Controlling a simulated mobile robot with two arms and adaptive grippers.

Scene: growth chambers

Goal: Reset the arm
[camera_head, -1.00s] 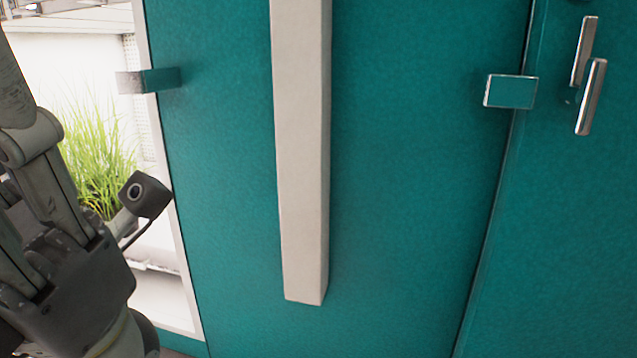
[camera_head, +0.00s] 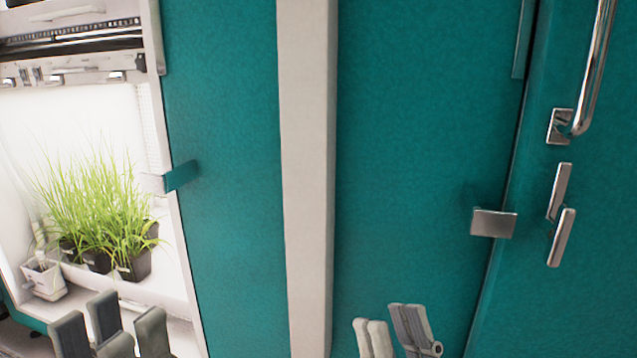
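My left gripper (camera_head: 111,328) shows at the bottom left, with its grey fingertips pointing up and gaps between them. It looks open and empty, in front of the lower edge of the lit growth chamber (camera_head: 176,240). My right gripper (camera_head: 391,330) shows at the bottom, right of the centre, in front of the teal panel. Its lighter and darker fingertips stand a little apart, with nothing seen between them. The lower parts of both grippers and both arms are cut off by the frame.
Several pots of tall green grass (camera_head: 95,205) stand inside the bright chamber. A pale vertical bar (camera_head: 308,180) runs down the teal panel (camera_head: 225,120). A metal latch (camera_head: 494,223) and a long door handle (camera_head: 592,75) are at the right.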

